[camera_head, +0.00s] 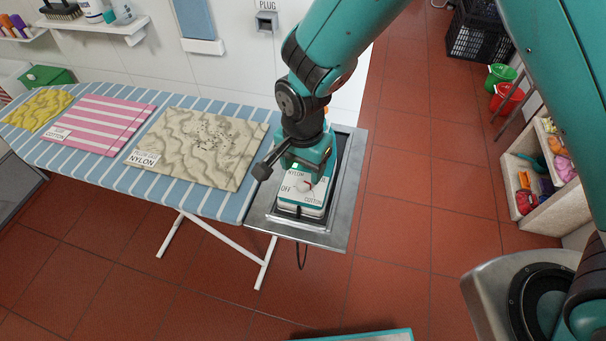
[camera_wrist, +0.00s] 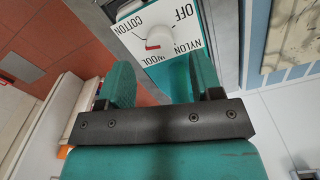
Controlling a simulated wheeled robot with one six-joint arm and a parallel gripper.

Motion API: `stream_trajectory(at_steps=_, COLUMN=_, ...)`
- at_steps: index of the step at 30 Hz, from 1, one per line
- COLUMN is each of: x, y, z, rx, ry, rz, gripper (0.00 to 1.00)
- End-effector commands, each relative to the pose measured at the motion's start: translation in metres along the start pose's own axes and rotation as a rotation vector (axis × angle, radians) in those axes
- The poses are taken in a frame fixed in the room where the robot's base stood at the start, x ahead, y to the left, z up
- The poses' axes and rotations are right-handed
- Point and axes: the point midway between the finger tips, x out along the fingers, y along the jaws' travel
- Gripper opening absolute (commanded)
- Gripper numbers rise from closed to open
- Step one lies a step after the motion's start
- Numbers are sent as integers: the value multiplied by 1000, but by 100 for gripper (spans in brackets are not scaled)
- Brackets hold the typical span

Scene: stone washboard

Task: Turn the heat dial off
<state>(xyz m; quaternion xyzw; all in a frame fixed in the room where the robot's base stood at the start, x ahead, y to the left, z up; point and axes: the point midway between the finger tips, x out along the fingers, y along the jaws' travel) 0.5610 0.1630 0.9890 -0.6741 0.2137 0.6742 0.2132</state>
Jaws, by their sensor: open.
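The heat dial (camera_head: 304,187) is a white knob on the sloping white face plate (camera_head: 314,202) of a teal iron that stands on the metal rest (camera_head: 325,236). The plate carries OFF, NYLON, WOOL and COTTON labels. In the wrist view the dial (camera_wrist: 159,38) has a red mark pointing left, toward the COTTON and WOOL side, away from OFF. My gripper (camera_head: 308,165) is above the upper part of the plate. In the wrist view my gripper (camera_wrist: 161,65) has its two teal fingers spread apart, with the dial beyond their tips. Nothing is between them.
The striped ironing board (camera_head: 205,199) extends left, with a beige nylon cloth (camera_head: 200,145), a pink striped cotton cloth (camera_head: 100,122) and a yellow cloth (camera_head: 38,109). A dark cable (camera_head: 302,257) hangs below the rest. Red-tiled floor to the right is clear near the rest.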

Motion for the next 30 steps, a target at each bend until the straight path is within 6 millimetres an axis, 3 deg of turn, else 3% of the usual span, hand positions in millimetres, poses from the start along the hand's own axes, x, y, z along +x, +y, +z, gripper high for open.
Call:
stream_trajectory(at_steps=3, x=21, y=1, z=0, rx=0, ry=-2, rz=5, gripper=59)
stream_trajectory(at_steps=9, x=42, y=0, z=0, rx=0, ry=0, rz=0, gripper=59)
stream_trajectory(at_steps=20, x=48, y=0, z=0, rx=0, ry=0, rz=-1, gripper=59)
stream_trajectory(at_steps=26, x=48, y=0, z=0, rx=0, ry=0, rz=-1, gripper=13)
stream_trajectory(at_steps=30, x=47, y=0, z=0, rx=-2, ry=0, rz=-1, gripper=10)
